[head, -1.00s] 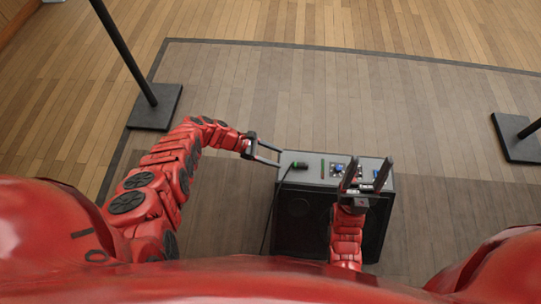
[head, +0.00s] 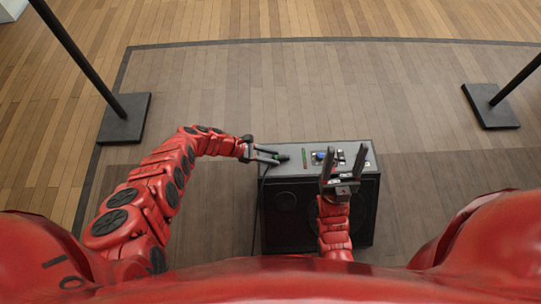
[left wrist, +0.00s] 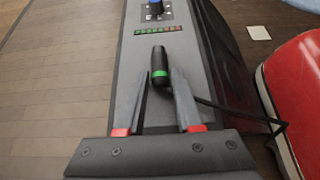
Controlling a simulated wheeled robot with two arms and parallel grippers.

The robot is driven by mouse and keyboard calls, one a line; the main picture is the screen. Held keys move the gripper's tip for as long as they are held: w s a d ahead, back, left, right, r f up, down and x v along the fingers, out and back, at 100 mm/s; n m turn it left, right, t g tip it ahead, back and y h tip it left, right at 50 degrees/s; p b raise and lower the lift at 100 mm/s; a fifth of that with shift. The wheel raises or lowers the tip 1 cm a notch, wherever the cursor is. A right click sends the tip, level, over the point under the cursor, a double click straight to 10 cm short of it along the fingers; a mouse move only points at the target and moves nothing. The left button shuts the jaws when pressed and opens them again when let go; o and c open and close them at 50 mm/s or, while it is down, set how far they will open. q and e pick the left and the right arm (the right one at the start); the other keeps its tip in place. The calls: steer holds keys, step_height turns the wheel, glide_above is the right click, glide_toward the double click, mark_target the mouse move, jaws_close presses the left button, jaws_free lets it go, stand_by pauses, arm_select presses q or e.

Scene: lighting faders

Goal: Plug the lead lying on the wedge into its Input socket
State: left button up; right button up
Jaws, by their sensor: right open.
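The lead's black plug with a green ring (left wrist: 160,67) lies on the grey top of the wedge (head: 285,225), and it also shows in the head view (head: 283,157). Its cable runs off to the right in the left wrist view, past one finger. My left gripper (left wrist: 162,74) is open, with its fingertips on either side of the plug's ringed end; I see gaps beside the plug. It also shows in the head view (head: 278,156). My right gripper (head: 344,151) is open and empty over the right part of the wedge's panel. I cannot make out the Input socket.
A blue knob (left wrist: 156,10) and a green-to-red light strip (left wrist: 158,30) sit on the panel beyond the plug. Two black stands on square bases (head: 124,118) (head: 490,106) rise from the wooden floor, well clear of the wedge.

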arm_select(q)
jaws_close()
step_height(320, 180, up, 5)
steer(key=p, duration=0.5)
stand_by(0.4)
